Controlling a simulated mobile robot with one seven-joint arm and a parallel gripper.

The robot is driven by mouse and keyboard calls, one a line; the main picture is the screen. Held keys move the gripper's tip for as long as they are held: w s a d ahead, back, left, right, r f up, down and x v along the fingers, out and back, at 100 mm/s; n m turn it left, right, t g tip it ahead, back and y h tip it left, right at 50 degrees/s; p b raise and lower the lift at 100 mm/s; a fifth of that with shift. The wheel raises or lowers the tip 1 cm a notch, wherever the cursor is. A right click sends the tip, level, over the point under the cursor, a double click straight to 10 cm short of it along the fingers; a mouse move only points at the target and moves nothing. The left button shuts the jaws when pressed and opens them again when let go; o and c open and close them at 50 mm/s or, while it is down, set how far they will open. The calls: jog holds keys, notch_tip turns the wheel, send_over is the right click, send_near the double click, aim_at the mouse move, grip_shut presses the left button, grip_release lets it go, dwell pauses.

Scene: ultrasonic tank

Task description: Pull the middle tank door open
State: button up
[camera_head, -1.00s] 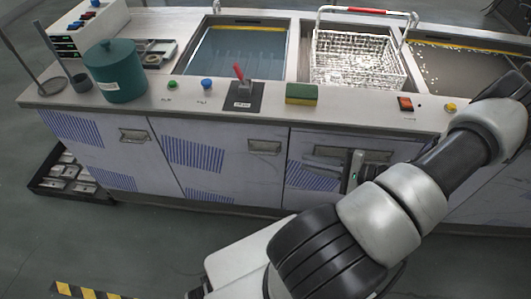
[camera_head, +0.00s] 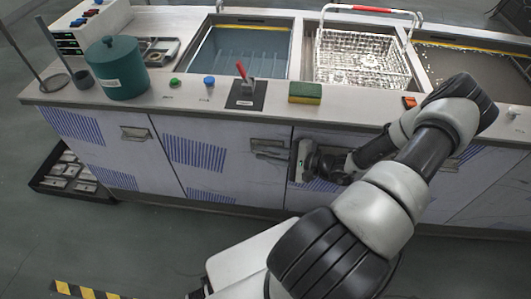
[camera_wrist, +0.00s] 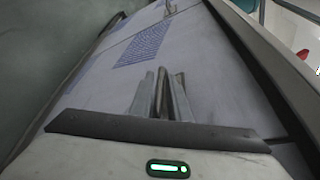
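The cabinet front has pale doors with blue striped patches. The second door from the left (camera_head: 225,175) looks closed, flush with its neighbours. Its recessed handle (camera_head: 266,143) is near its upper right corner. My gripper (camera_head: 268,153) points left along the cabinet front, with its fingertips at or just in front of this handle. In the wrist view my gripper's fingers (camera_wrist: 161,93) stand close together against the door face (camera_wrist: 105,95). That handle is not clear there, and I cannot tell whether anything is between the fingers. My forearm hides much of the door further right.
The counter (camera_head: 180,100) above holds a teal pot (camera_head: 117,70), a red lever (camera_head: 241,72), a sponge (camera_head: 305,93) and a wire basket (camera_head: 362,60). A black crate (camera_head: 65,175) is on the floor at left. Floor before the left doors is clear.

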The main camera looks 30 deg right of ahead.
grip_shut()
dwell(1.5)
